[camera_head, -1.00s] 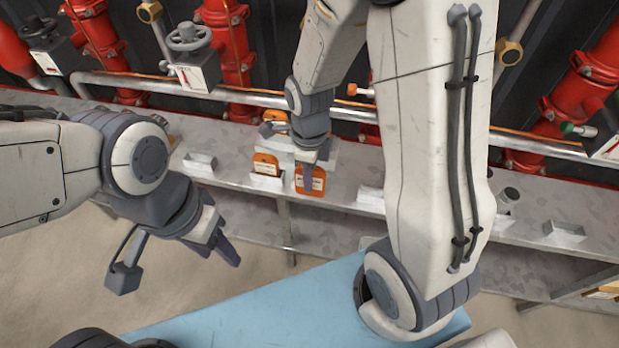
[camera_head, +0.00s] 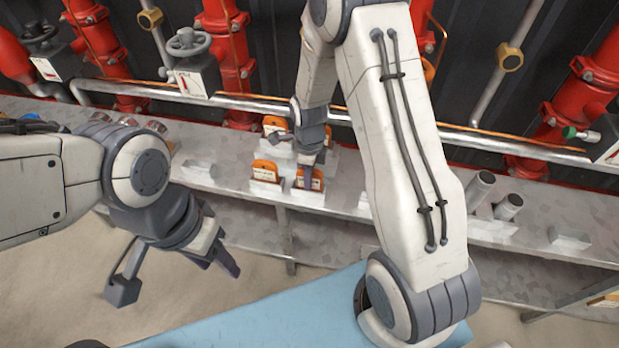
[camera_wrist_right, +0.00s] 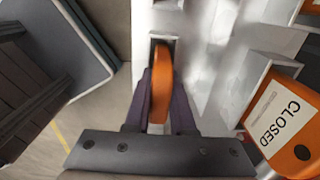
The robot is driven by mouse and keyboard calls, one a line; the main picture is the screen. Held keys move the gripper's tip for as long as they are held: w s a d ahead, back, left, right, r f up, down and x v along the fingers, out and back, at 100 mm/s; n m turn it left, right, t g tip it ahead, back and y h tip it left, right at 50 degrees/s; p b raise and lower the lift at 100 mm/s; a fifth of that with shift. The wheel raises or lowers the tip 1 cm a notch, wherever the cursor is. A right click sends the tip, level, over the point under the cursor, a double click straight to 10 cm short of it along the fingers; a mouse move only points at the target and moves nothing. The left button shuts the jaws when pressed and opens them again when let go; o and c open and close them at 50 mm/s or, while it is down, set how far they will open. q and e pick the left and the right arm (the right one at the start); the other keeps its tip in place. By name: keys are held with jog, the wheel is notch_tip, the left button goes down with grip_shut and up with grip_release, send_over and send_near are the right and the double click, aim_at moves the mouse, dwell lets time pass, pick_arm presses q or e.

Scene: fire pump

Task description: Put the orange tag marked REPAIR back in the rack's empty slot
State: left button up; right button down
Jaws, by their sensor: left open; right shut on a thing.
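My right gripper (camera_head: 307,172) is shut on an orange tag (camera_head: 317,184) at the front of the pale rack (camera_head: 309,200). The tag's lower part is hidden behind the front lip of a slot. In the right wrist view the held tag (camera_wrist_right: 161,85) shows edge-on between the fingers, its far end at a narrow slot (camera_wrist_right: 159,42); how deep it sits I cannot tell. Its marking cannot be read. An orange tag marked CLOSED (camera_wrist_right: 280,118) stands in the neighbouring slot. My left gripper (camera_head: 228,258) is open and empty, in front of the shelf.
Another orange tag (camera_head: 274,124) is in the rack's back row. The rack stands on a grey metal shelf (camera_head: 235,190). A pipe (camera_head: 260,103) and red pump pipes (camera_head: 228,60) are behind it. Grey cylinders (camera_head: 508,206) stand right. A blue surface (camera_head: 270,308) is in front.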

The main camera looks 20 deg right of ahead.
jog(key=shift+f, duration=0.1)
jog(key=c, duration=0.8)
grip_release()
jog(key=shift+o, duration=0.2)
